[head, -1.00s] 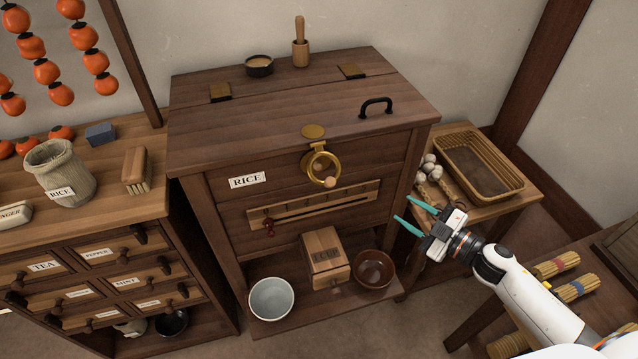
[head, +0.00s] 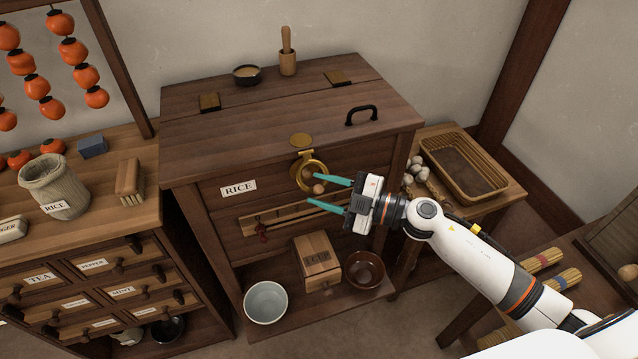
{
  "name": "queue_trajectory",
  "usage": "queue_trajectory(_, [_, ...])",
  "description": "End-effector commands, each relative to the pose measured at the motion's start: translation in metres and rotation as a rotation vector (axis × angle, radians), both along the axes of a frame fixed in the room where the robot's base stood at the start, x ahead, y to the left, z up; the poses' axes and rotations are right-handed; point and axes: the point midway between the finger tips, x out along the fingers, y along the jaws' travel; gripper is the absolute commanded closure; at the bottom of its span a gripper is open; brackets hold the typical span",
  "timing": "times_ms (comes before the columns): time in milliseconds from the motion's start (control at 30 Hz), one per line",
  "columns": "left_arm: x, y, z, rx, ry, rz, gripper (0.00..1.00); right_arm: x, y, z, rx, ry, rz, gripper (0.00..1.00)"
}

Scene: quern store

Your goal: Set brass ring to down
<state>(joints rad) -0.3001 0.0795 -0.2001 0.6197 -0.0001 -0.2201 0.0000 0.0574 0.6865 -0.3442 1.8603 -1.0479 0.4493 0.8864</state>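The brass ring (head: 297,181) hangs from a brass plate on the front of the dark wooden rice chest (head: 270,165). A round wooden knob shows in its lower part. My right gripper (head: 330,193) is open, with its two teal fingers pointing left. The upper fingertip lies close to the ring's right side in the picture; I cannot tell whether it touches. The lower finger is below the ring, in front of the slotted scale board (head: 262,221), and covers part of it. My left gripper is not in view.
Below stand a pale bowl (head: 266,302), a wooden 1 CUP box (head: 318,262) and a brown bowl (head: 364,272) on the chest's low shelf. A wicker tray (head: 495,183) and garlic (head: 411,180) lie on the right side table. A drawer cabinet stands left.

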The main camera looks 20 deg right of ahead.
Motion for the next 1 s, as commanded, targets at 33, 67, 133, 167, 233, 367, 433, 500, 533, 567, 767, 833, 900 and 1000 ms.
queue_trajectory(33, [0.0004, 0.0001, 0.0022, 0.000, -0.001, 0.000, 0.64, 0.0039, 0.0039, 0.0019, 0.002, -0.001, -0.001, 0.61])
queue_trajectory(67, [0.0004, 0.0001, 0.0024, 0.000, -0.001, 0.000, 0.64, 0.0051, 0.0058, 0.0016, 0.001, -0.002, -0.001, 0.61])
queue_trajectory(133, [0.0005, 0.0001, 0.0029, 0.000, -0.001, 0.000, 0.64, 0.0069, 0.0087, 0.0008, 0.000, -0.001, -0.001, 0.61])
queue_trajectory(167, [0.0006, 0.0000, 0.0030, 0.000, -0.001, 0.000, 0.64, 0.0075, 0.0094, 0.0006, 0.000, -0.001, -0.001, 0.61])
queue_trajectory(233, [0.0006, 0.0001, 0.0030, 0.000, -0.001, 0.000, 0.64, 0.0083, 0.0101, 0.0003, 0.000, -0.001, -0.001, 0.61])
queue_trajectory(367, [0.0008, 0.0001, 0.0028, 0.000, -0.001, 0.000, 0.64, 0.0083, 0.0101, -0.0001, -0.001, 0.000, -0.001, 0.61])
queue_trajectory(433, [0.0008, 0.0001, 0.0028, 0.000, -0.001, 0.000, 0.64, 0.0082, 0.0101, -0.0001, -0.001, 0.000, -0.001, 0.61])
queue_trajectory(500, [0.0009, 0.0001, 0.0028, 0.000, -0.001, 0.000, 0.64, 0.0082, 0.0100, -0.0001, -0.001, -0.001, 0.000, 0.70])
queue_trajectory(533, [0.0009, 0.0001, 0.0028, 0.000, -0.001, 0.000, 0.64, 0.0082, 0.0100, -0.0001, -0.001, -0.001, 0.000, 0.75])
queue_trajectory(567, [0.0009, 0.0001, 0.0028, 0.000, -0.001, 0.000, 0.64, 0.0081, 0.0099, -0.0001, -0.001, -0.001, 0.000, 0.80])
queue_trajectory(767, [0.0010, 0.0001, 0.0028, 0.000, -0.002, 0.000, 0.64, 0.0085, 0.0095, 0.0007, -0.001, -0.002, -0.002, 1.00])
queue_trajectory(833, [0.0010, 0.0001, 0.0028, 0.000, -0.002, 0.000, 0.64, 0.0087, 0.0093, 0.0010, -0.001, -0.003, -0.003, 1.00])
queue_trajectory(900, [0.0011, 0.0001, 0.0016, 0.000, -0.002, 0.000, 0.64, 0.0090, 0.0092, 0.0006, 0.000, -0.006, -0.003, 1.00])
queue_trajectory(1000, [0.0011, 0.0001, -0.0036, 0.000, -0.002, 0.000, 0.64, 0.0097, 0.0091, -0.0016, 0.000, -0.018, -0.004, 1.00])
